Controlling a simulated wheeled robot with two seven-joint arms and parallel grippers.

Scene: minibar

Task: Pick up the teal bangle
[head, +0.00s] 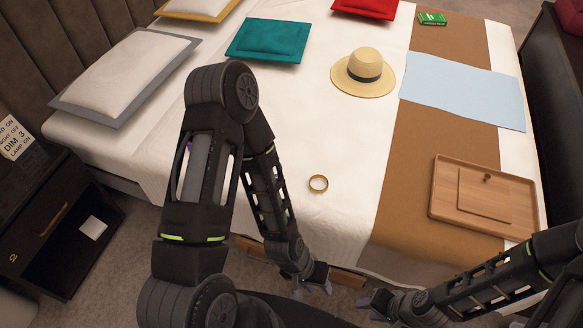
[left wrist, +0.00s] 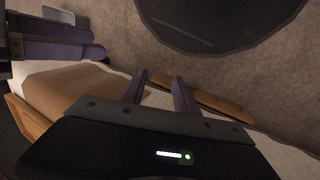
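I cannot make out a teal bangle in either view; my left arm covers part of the bed in the head view. My left gripper (head: 312,287) is low by the bed's front edge, apart from that bangle. In the left wrist view its two fingers (left wrist: 160,78) stand apart with nothing between them. My right gripper (head: 370,304) is low at the front, right of the left one, with its purple fingers apart and nothing seen between them.
On the bed (head: 335,222) are a straw hat (head: 365,71), a wooden tray (head: 450,207), a light blue cloth (head: 462,88), a green box (head: 433,18) and a teal cushion (head: 268,39). A dark nightstand (head: 50,225) stands at left. White cover around the gold bangle is clear.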

